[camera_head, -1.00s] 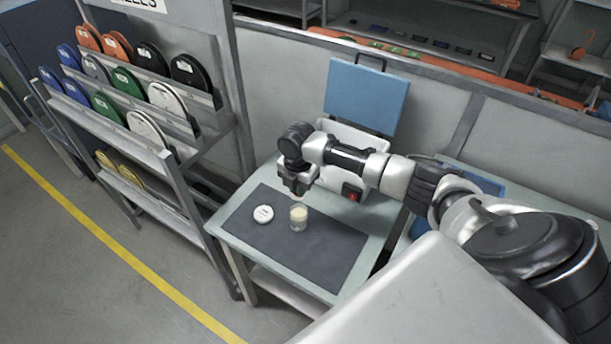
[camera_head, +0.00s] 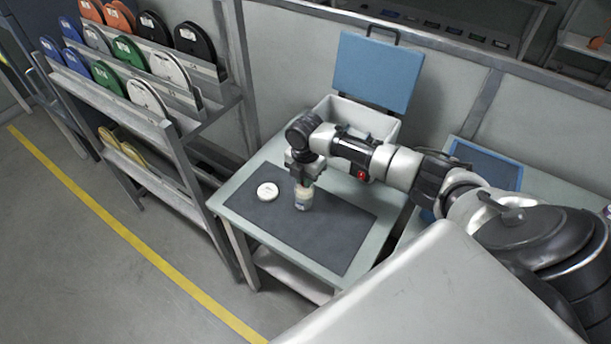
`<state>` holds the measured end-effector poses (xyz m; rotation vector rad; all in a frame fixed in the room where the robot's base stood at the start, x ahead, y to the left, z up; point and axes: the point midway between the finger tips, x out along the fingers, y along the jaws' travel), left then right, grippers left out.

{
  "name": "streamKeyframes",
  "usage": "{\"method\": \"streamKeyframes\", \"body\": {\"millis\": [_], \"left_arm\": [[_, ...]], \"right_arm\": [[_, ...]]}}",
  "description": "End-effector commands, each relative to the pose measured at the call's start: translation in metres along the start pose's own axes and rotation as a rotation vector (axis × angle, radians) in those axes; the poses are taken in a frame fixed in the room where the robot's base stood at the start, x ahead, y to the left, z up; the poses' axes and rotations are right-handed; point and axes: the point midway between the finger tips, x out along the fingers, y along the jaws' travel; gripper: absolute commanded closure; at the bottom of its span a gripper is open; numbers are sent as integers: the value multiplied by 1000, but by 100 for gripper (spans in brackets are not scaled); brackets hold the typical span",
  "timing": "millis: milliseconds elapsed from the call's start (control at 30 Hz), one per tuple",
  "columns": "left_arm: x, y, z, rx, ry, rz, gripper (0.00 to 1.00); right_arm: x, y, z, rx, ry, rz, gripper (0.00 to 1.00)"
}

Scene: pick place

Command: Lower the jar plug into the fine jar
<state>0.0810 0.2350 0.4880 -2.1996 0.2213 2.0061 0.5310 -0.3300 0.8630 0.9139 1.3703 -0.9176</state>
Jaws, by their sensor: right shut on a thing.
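The fine jar (camera_head: 303,202) is a small clear jar with pale contents, standing upright on the dark mat (camera_head: 325,238). My right gripper (camera_head: 303,183) points down right over the jar, with its fingertips at the jar's mouth. It is shut on the jar plug, which the fingers mostly hide. I cannot tell how deep the plug sits in the mouth. A white round lid (camera_head: 267,191) with a small label lies flat on the mat, left of the jar. My left gripper is not in view.
Behind the jar stands a white box (camera_head: 352,112) with a raised blue lid (camera_head: 378,70). A rack (camera_head: 180,150) of coloured discs stands left of the small table (camera_head: 243,222). The mat's front and right parts are clear.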

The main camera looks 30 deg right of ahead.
Motion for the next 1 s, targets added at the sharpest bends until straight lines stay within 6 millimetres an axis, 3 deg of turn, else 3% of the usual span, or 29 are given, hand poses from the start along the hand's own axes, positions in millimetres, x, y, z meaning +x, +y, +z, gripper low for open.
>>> {"method": "streamKeyframes", "body": {"millis": [1000], "left_arm": [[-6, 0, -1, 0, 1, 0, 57]], "right_arm": [[0, 0, 0, 0, 0, 0, 100]]}}
